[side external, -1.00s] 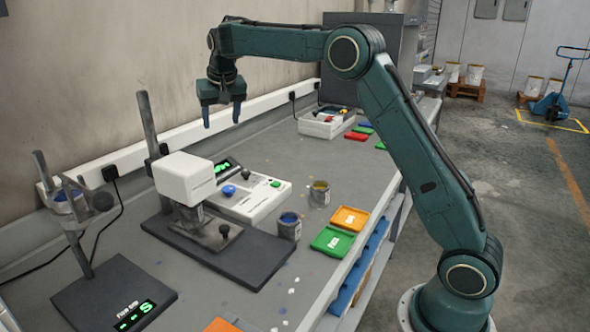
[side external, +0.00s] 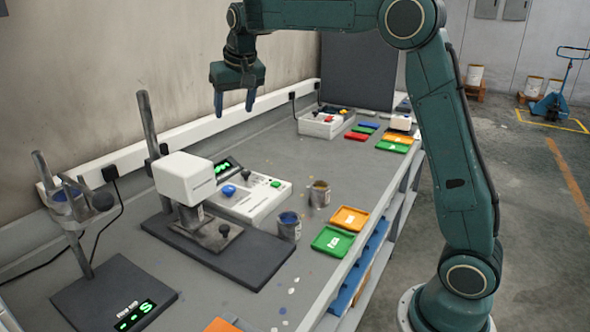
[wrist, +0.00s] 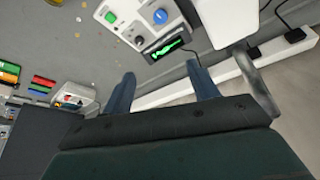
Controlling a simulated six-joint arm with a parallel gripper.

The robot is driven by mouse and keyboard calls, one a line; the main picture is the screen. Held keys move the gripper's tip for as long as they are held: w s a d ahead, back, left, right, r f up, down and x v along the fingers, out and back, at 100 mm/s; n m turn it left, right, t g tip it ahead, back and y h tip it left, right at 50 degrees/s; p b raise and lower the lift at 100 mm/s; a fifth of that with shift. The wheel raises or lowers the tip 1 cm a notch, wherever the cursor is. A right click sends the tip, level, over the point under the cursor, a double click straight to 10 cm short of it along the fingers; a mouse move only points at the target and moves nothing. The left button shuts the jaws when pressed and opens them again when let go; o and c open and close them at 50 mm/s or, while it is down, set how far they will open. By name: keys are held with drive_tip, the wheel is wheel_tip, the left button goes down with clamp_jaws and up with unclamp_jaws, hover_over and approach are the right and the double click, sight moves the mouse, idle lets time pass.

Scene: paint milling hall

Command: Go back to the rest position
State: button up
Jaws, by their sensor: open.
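My gripper (side external: 234,103) hangs in the air above the back part of the workbench (side external: 270,155), fingers pointing down. Its two fingers are apart with nothing between them. In the wrist view my gripper (wrist: 160,88) also shows empty, over the bench's back edge and wall rail. The white control box (side external: 252,203) with a blue knob and green button lies below and in front of it. The box also shows at the top of the wrist view (wrist: 133,17).
A white-headed stand (side external: 185,178) on a dark base and a stirrer stand (side external: 75,210) are at left. Two paint cans (side external: 289,228) (side external: 320,195) and orange and green trays (side external: 349,218) (side external: 332,242) are near the front edge. A red-buttoned box (side external: 326,124) sits farther back.

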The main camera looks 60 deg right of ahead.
drive_tip(key=s+a+r+n, duration=0.2)
drive_tip(key=s+a+r, duration=0.1)
drive_tip(key=s, duration=0.8)
drive_tip(key=s+a+f+n, duration=0.1)
drive_tip(key=s+a+f, duration=0.1)
drive_tip(key=s, duration=0.6)
drive_tip(key=s+a+f+n+y, duration=0.1)
drive_tip(key=s+f, duration=0.3)
drive_tip(key=s, duration=0.4)
drive_tip(key=s+a+f+n+t+y, duration=0.1)
drive_tip(key=s+a+f, duration=0.1)
drive_tip(key=s, duration=0.6)
drive_tip(key=shift+s+a+f, duration=0.2)
drive_tip(key=shift+a+f, duration=0.15)
drive_tip(key=shift+f, duration=0.45)
drive_tip(key=shift+c, duration=0.8)
